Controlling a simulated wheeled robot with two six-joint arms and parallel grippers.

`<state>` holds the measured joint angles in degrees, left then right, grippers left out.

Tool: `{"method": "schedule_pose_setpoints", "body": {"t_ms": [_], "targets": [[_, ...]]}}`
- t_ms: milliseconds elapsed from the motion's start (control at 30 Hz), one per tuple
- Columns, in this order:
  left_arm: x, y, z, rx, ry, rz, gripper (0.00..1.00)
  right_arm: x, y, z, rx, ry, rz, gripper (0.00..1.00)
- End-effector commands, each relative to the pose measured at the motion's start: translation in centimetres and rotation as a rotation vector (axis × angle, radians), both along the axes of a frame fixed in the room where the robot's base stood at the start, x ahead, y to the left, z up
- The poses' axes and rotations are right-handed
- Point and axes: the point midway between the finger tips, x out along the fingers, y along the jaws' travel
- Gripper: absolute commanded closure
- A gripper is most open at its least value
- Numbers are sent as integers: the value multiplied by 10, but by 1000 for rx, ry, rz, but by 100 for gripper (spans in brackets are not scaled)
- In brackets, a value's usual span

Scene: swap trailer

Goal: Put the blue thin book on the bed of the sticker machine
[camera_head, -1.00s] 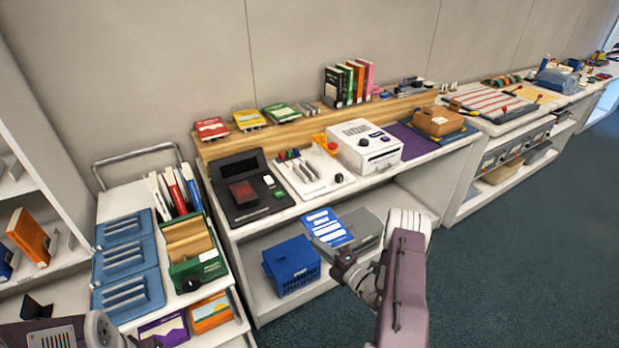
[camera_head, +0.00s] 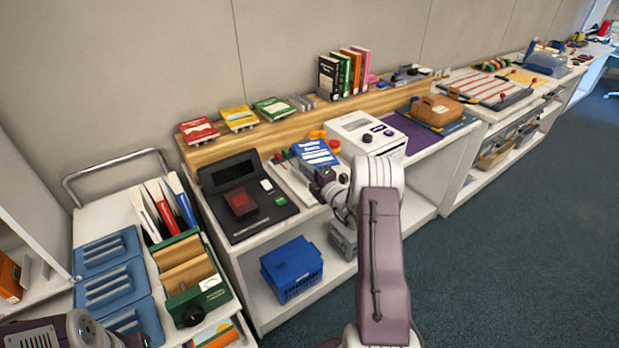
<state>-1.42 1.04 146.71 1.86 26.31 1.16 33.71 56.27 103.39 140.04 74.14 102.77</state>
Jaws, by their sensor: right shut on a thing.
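The blue thin book (camera_head: 316,153), with a white-printed cover, is held by my right gripper (camera_head: 325,176). The gripper is shut on its near edge, its fingertips partly hidden by the wrist. The book appears over the white tray of tools (camera_head: 287,178) on the counter; I cannot tell whether it touches anything. A white machine with dark knobs (camera_head: 368,131) stands just right of the book. A black device with a screen and a red pad (camera_head: 238,205) is to the left. Nothing is labelled, so I cannot tell which is the sticker machine. My left gripper is out of view; only part of its arm shows.
A wooden riser (camera_head: 290,127) with several books runs along the back of the counter. A blue basket (camera_head: 292,265) stands on the shelf below. A green box (camera_head: 190,280) and blue racks (camera_head: 108,250) are on the cart at left. A purple mat (camera_head: 417,135) lies right of the white machine.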

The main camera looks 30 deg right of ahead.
Motion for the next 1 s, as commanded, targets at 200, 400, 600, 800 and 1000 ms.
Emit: {"method": "schedule_pose_setpoints", "body": {"t_ms": [200, 400, 600, 800, 1000], "targets": [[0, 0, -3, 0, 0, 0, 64, 0, 0, -41, 0, 1, 1, 100], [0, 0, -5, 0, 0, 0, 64, 0, 0, -58, 0, 2, 1, 100], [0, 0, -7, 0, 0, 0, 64, 0, 0, -84, -1, 0, 0, 100], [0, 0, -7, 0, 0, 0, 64, 0, 0, -84, -2, -1, 0, 100], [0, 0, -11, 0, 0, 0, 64, 0, 0, -89, -1, 0, 1, 84]]}}
